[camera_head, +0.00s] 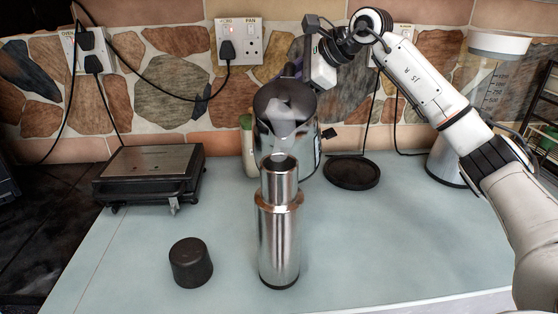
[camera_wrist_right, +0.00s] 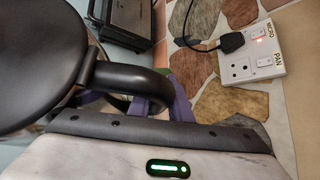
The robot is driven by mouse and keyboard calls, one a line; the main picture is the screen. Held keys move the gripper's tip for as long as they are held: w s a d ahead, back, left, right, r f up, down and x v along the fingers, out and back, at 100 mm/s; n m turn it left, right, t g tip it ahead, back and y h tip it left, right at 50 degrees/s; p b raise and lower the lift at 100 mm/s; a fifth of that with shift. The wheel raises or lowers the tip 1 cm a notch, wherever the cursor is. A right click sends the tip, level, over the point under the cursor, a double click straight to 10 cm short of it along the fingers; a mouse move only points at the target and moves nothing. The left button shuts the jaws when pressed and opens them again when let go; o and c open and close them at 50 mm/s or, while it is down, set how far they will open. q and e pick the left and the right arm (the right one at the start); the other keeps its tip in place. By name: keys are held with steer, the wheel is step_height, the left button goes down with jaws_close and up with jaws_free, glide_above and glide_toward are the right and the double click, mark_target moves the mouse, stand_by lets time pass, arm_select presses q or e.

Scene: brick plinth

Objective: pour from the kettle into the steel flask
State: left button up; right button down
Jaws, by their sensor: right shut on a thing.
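The steel kettle (camera_head: 297,143) is behind the steel flask, off its black base, with its spout side facing the flask. I cannot tell whether it touches the counter. Its black lid (camera_wrist_right: 38,60) and handle (camera_wrist_right: 135,80) show in the right wrist view. My right gripper (camera_wrist_right: 180,100) is shut on the handle, its purple fingers partly hidden by it; in the head view it is mostly hidden behind the kettle. The steel flask (camera_head: 278,240) stands upright and uncapped in front, its neck overlapping the kettle's lower front in the picture. My left gripper is not in view.
A black cap (camera_head: 190,262) is on the counter left of the flask. The round black base (camera_head: 352,173) lies empty at right. A sandwich press (camera_head: 150,175) stands at left, a blender (camera_head: 448,160) at far right. Cords hang from wall sockets (camera_head: 238,42). The right front counter is clear.

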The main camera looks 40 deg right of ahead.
step_height(320, 180, down, 10)
steer(key=w+d+m+g+y, duration=0.2)
steer(key=g, duration=0.1)
steer(key=shift+w+d+f+m+g+y, duration=0.15)
steer(key=shift+w+f+m+g+y, duration=0.15)
steer(key=shift+w+m+y, duration=0.1)
stand_by(0.6)
